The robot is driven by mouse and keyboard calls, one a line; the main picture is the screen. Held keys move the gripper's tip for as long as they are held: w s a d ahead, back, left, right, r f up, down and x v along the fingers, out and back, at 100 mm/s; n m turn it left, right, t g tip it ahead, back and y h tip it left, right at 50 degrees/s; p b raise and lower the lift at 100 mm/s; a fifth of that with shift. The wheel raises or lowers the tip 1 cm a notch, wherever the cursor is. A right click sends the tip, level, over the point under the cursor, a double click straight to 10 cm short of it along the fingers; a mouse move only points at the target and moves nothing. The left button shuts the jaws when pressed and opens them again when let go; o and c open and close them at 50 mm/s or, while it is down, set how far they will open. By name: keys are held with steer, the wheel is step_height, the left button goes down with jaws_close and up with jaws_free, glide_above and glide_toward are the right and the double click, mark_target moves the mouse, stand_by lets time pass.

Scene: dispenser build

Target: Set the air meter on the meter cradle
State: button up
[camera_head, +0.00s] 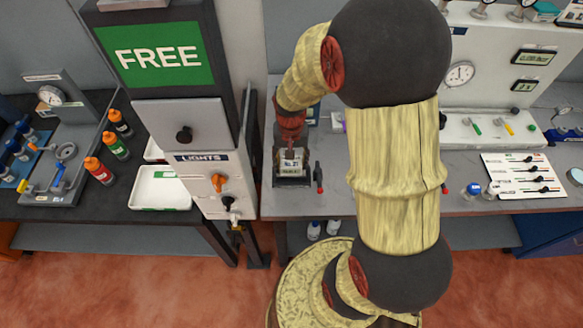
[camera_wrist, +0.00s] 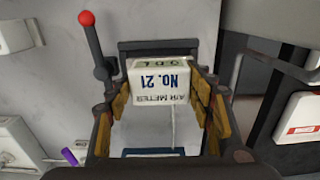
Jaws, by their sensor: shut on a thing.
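The air meter (camera_wrist: 163,84) is a white box that reads "No. 21" and "AIR METER", upside down in the wrist view. It also shows in the head view (camera_head: 291,158). My gripper (camera_wrist: 158,118) is shut on it, with a tan-padded finger at each side. In the head view my gripper (camera_head: 290,138) is above the meter. The dark meter cradle (camera_head: 293,182) is at the meter, with a red-tipped lever beside it; its dark frame (camera_wrist: 150,46) shows behind the meter in the wrist view. Whether the meter rests on the cradle I cannot tell.
A grey post with a green FREE sign (camera_head: 158,56) and a LIGHTS panel (camera_head: 205,157) stands left of the cradle. A red-knobbed lever (camera_wrist: 94,45) rises close to my gripper. A white panel with sliders (camera_head: 518,175) lies right. My arm hides the bench middle.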

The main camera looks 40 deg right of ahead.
mark_target(291, 168)
steer(key=shift+f, duration=1.4)
steer(key=shift+f+b, duration=0.1)
steer(key=shift+b, duration=0.2)
steer(key=o, duration=1.6)
step_height(291, 168, up, 13)
steer(key=shift+f+p, duration=0.2)
steer(key=shift+p, duration=0.95)
steer(key=s+a+r+n+t, duration=0.2)
steer(key=s+a+r, duration=0.2)
steer(key=r, duration=0.2)
steer(key=s+a+r+n+t, duration=0.1)
steer(key=s+a+r+n, duration=0.1)
steer(key=s+a+r, duration=0.2)
steer(key=s+a+r+n+t, duration=0.2)
steer(key=s+a+r, duration=0.2)
steer(key=r, duration=0.4)
steer(key=shift+s+n+t, duration=0.2)
steer(key=shift+n+t, duration=0.1)
steer(key=shift+n, duration=0.1)
